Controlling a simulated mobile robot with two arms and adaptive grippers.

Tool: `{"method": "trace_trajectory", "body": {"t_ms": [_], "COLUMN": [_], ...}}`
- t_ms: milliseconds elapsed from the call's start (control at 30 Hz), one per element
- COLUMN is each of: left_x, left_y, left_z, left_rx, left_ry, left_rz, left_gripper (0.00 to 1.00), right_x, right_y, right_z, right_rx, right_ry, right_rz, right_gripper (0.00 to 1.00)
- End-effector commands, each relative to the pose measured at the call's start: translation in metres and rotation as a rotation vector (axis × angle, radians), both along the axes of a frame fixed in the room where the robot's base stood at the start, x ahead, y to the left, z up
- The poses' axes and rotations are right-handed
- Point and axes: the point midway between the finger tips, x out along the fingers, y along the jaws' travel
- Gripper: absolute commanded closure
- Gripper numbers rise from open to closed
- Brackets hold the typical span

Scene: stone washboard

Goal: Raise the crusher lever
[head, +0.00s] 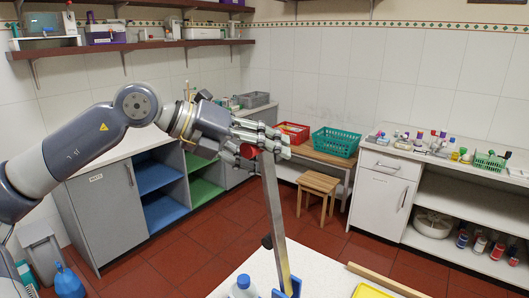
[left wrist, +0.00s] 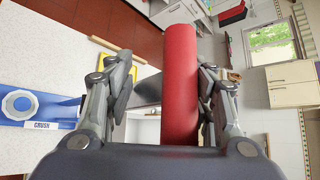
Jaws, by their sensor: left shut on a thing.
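The crusher lever is a long grey metal bar (head: 275,215) that stands nearly upright, leaning slightly left at its top, with its foot in a blue base (head: 288,288) at the bottom edge of the head view. Its red handle (head: 248,151) is at the top. My left gripper (head: 268,143) is around this handle. In the left wrist view the red handle (left wrist: 180,80) lies between the two fingers, and the gripper is shut on it. The blue crusher base (left wrist: 65,112) shows there with a "CRUSH" label (left wrist: 42,125). My right gripper is in neither view.
A wooden stool (head: 318,184), a green basket (head: 335,141) and cabinets stand farther back. Space around the raised arm looks clear.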

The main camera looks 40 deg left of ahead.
Motion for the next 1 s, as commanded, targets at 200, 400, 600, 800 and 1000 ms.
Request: {"method": "trace_trajectory", "body": {"t_ms": [200, 400, 600, 800, 1000], "left_x": [-0.002, -0.003, -0.01, -0.02, -0.033], "left_y": [-0.004, -0.002, 0.002, 0.011, 0.023], "left_z": [-0.012, -0.011, -0.006, 0.003, 0.018], "left_rx": [-0.001, 0.002, 0.008, 0.007, 0.003], "left_ry": [0.032, 0.031, 0.031, 0.024, 0.014], "left_rz": [-0.011, -0.009, -0.014, -0.01, -0.003], "left_gripper": [0.55, 0.55, 0.55, 0.55, 0.55], "right_x": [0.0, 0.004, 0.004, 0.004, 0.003], "right_y": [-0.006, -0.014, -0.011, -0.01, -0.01], "right_z": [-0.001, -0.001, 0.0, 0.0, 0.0], "right_rx": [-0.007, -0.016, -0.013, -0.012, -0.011], "right_ry": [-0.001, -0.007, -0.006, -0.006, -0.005], "right_rz": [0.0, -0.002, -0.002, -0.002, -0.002], "right_gripper": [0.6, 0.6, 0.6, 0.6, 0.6]}}
